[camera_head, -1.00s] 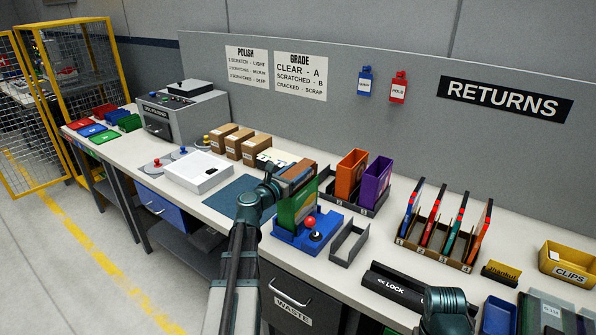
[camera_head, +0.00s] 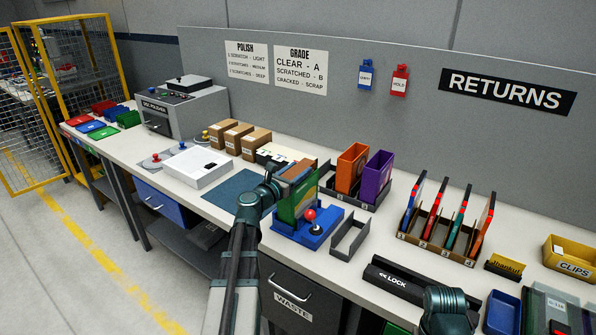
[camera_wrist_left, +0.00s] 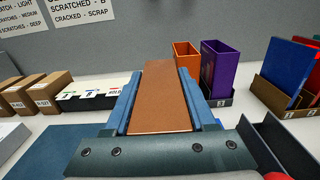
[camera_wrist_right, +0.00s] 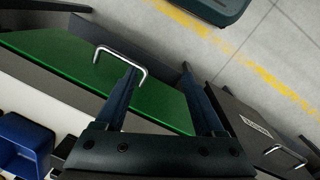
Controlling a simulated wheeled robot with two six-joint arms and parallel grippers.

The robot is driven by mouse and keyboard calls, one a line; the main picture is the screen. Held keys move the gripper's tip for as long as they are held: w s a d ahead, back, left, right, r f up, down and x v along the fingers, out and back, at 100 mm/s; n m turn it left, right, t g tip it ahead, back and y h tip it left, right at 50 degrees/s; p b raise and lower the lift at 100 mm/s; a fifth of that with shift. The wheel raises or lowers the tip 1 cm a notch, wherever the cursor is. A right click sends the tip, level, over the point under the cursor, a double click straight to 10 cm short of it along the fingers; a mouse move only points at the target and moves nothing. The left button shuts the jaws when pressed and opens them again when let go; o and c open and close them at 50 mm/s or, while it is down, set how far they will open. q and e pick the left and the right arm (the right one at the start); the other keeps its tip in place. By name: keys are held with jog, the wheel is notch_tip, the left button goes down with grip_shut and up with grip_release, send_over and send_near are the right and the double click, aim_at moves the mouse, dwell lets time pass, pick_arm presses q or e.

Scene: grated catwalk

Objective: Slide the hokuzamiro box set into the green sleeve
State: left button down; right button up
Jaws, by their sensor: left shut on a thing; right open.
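My left gripper (camera_head: 284,182) is shut on a copper-brown box (camera_head: 298,172), which I take to be the hokuzamiro box set. In the left wrist view the box (camera_wrist_left: 160,98) fills the gap between the fingers (camera_wrist_left: 158,84). The green sleeve (camera_head: 297,205) stands upright on a blue fixture (camera_head: 292,229) with a red ball knob. The box is at the sleeve's top; how far it is inside, if at all, I cannot tell. My right gripper (camera_wrist_right: 160,78) is open and empty in the right wrist view, above a green surface with a metal handle.
A grey open holder (camera_head: 350,236) stands right of the fixture. Behind it, orange (camera_head: 350,168) and purple (camera_head: 376,178) sleeves stand in a dark rack. A rack of thin cases (camera_head: 440,235) is further right. A blue mat (camera_head: 238,191) lies clear at left.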

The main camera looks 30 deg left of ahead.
pick_arm(q)
grip_release()
dwell(0.3)
jog(key=shift+r, duration=0.15)
notch_tip(320, 180, up, 8)
jog(key=p, duration=0.8)
jog(key=shift+f, duration=0.3)
notch_tip(320, 180, down, 7)
jog(key=b, duration=0.7)
jog(key=shift+r, duration=0.1)
jog(key=shift+r, duration=0.15)
